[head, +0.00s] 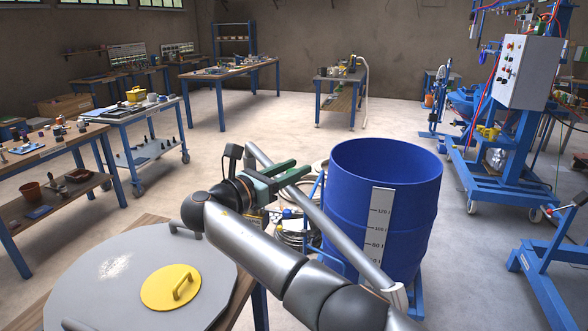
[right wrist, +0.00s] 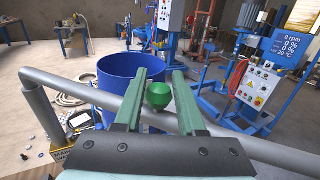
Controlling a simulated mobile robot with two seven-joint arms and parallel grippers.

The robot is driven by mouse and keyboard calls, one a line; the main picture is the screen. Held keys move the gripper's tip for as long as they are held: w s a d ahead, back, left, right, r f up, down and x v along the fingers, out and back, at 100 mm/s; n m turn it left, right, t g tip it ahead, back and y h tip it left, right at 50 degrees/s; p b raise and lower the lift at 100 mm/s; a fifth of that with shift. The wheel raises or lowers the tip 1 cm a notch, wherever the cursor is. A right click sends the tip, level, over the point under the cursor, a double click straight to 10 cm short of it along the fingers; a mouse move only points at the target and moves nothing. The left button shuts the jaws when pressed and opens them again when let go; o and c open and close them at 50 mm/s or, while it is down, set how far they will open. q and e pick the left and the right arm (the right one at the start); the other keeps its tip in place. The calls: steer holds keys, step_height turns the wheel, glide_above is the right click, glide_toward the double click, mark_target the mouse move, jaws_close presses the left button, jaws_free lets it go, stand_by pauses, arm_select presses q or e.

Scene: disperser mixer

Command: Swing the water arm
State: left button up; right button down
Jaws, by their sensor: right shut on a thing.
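The water arm is a long grey pipe (head: 338,238) that runs slantwise in front of the blue drum (head: 415,215). In the right wrist view the pipe (right wrist: 82,92) crosses under my fingers and bends down at its left end. A green knob (right wrist: 158,95) on the pipe sits between my right gripper's fingers. My right gripper (head: 300,168) is shut on this knob; it also shows in the right wrist view (right wrist: 165,73). In the head view the knob is hidden by the fingers. My left gripper is out of view.
A grey round lid with a yellow hatch (head: 170,287) lies at the front left. Coiled hose (head: 295,235) lies on the floor beside the drum. A blue machine frame with a control box (head: 528,72) stands at the right. Open floor lies behind the drum.

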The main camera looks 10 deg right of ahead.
steer(key=c, duration=0.5)
jaws_free()
steer(key=b+v, duration=0.1)
steer(key=v, duration=0.6)
steer(key=shift+a+b, duration=0.2)
steer(key=shift+b, duration=0.2)
steer(key=shift+s, duration=0.1)
